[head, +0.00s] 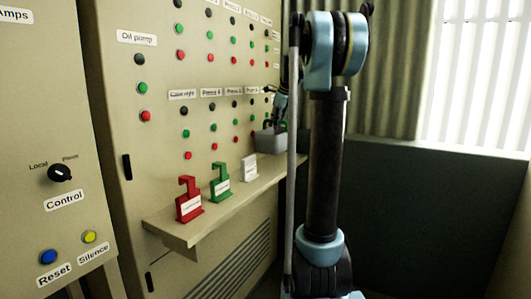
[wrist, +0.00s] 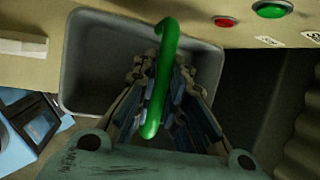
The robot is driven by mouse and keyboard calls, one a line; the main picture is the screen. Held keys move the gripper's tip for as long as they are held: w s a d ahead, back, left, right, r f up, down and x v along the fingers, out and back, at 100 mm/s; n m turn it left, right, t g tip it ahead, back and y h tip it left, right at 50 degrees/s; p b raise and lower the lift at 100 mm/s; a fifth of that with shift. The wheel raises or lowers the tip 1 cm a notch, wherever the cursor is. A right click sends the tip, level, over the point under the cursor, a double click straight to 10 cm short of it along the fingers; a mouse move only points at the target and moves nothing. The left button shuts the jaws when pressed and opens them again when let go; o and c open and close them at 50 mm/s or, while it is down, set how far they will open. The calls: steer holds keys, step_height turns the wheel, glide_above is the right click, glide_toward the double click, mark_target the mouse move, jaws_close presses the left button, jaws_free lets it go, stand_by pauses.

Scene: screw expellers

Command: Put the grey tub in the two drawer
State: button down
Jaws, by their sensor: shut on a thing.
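The grey tub (head: 270,141) stands at the far right end of the shelf in the head view. In the wrist view the tub (wrist: 85,75) lies open beneath my gripper (wrist: 160,115). In the head view my gripper (head: 275,120) is small and dark, just above the tub. No drawer marked two shows in either view.
The narrow shelf (head: 225,205) carries a red hooked tag (head: 189,200), another green hooked tag (head: 220,182) and a white tag (head: 250,168). The panel behind (head: 160,80) has several buttons and labels. A dark low wall (head: 420,200) and a curtain (head: 395,80) are to the right.

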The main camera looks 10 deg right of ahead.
steer(key=shift+a+f, duration=0.1)
steer(key=shift+f, duration=3.4)
steer(key=c, duration=1.6)
jaws_free()
steer(key=shift+c, duration=0.2)
steer(key=v, duration=1.2)
